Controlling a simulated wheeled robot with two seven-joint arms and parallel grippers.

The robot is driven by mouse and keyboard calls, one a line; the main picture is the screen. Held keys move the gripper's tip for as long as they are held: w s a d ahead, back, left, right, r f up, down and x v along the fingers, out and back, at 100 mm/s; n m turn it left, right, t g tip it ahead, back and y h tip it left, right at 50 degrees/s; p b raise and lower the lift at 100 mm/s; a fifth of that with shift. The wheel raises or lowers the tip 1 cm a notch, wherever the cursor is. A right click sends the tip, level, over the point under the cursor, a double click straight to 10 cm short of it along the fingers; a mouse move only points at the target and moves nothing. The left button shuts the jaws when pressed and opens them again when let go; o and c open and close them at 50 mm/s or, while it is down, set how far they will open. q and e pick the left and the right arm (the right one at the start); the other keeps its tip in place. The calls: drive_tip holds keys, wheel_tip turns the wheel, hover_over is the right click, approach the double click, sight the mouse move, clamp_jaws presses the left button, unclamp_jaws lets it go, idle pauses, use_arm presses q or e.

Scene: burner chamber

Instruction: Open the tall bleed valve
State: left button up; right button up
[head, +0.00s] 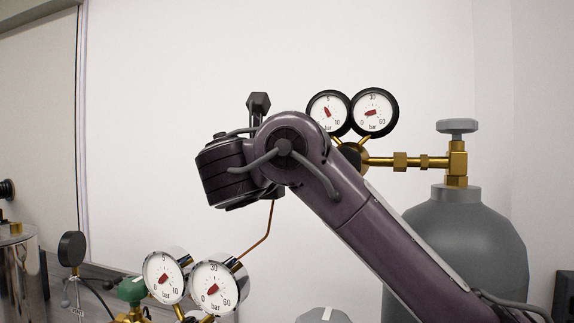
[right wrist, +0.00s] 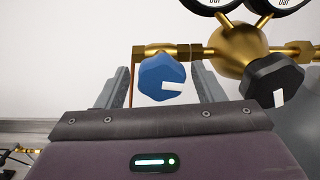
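In the right wrist view, a blue faceted knob (right wrist: 162,77) with a white mark sits on a brass fitting (right wrist: 190,52) of the tall regulator. I take it to be the tall bleed valve; no label shows. My right gripper (right wrist: 163,72) is open, with one finger on each side of the knob and gaps on both sides. No contact shows. A black knob (right wrist: 272,80) sits to the right, outside the fingers. In the head view my right wrist hides the blue knob, and my fingers are not clearly seen there. My left gripper is not in view.
The tall regulator's black-rimmed gauges (head: 352,112) join by brass pipe to a grey cylinder (head: 455,240) with a grey handwheel (head: 457,126). A lower regulator has chrome-rimmed gauges (head: 190,280) and a green knob (head: 132,289). A thin copper pipe (head: 262,240) rises behind.

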drive_tip(key=shift+s, duration=0.15)
drive_tip(key=b+v, duration=0.4)
drive_tip(key=v, duration=0.3)
drive_tip(key=shift+s, duration=0.25)
drive_tip(key=shift+a, duration=0.1)
